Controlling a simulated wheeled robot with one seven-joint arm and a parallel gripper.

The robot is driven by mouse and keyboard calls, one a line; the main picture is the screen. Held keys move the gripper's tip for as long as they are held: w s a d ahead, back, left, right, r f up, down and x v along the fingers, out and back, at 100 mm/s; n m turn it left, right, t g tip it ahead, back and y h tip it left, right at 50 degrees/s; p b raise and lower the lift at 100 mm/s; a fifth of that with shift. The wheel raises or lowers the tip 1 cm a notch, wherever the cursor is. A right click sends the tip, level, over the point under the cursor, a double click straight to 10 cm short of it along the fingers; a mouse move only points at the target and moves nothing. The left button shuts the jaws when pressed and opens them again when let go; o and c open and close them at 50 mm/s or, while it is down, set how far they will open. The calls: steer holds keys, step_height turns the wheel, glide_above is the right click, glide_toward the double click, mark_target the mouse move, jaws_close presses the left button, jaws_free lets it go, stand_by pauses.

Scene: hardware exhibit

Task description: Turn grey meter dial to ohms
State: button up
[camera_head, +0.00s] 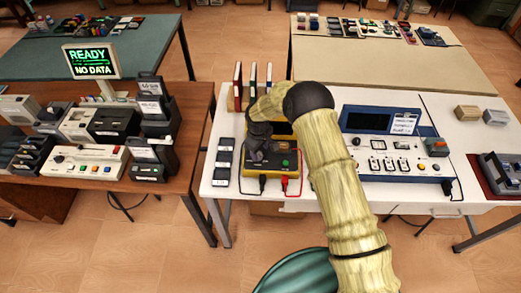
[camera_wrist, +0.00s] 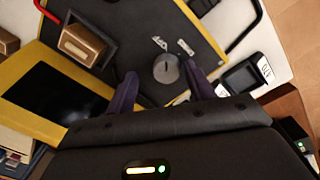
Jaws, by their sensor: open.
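The yellow and black meter (camera_head: 286,178) stands on the white table, with black and red leads at its front. In the wrist view its dark face (camera_wrist: 135,28) fills the upper middle, and its black screen (camera_wrist: 58,96) lies at left. The round grey dial (camera_wrist: 166,69) has a small pointer mark on it. White symbols, too small to read, sit just above the dial. My gripper (camera_wrist: 160,74) is open, its two purple fingers on either side of the dial. I cannot tell whether they touch it. In the head view my gripper (camera_head: 260,138) hangs over the meter, hiding the dial.
Dark handheld devices (camera_head: 223,160) lie in a column left of the meter. Upright books (camera_head: 253,82) stand behind it. A blue instrument panel (camera_head: 385,145) is to the right, beyond my arm.

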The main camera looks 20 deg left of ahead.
steer(key=shift+s+a+f, duration=0.1)
steer(key=shift+s+f, duration=0.05)
steer(key=shift+f, duration=0.2)
steer(key=shift+s+a+f, duration=0.25)
steer(key=shift+a, duration=0.2)
steer(key=shift+d, duration=0.25)
steer(key=c, duration=1)
steer(key=shift+o, duration=0.2)
steer(key=shift+d, duration=0.1)
steer(key=shift+w, duration=0.1)
steer(key=shift+w+d, duration=0.1)
steer(key=shift+w, duration=0.05)
steer(key=m+b, duration=0.1)
steer(key=b, duration=0.1)
steer(key=m+b, duration=0.2)
steer(key=shift+f+m, duration=0.2)
steer(key=shift+m, duration=0.1)
steer(key=shift+m+b, duration=1.15)
steer(key=shift+m, duration=0.05)
steer(key=shift+a+r+m+b, duration=0.15)
steer(key=shift+m+b, duration=0.35)
steer(key=shift+m, duration=0.5)
steer(key=shift+m+h, duration=0.3)
steer(key=shift+m, duration=0.1)
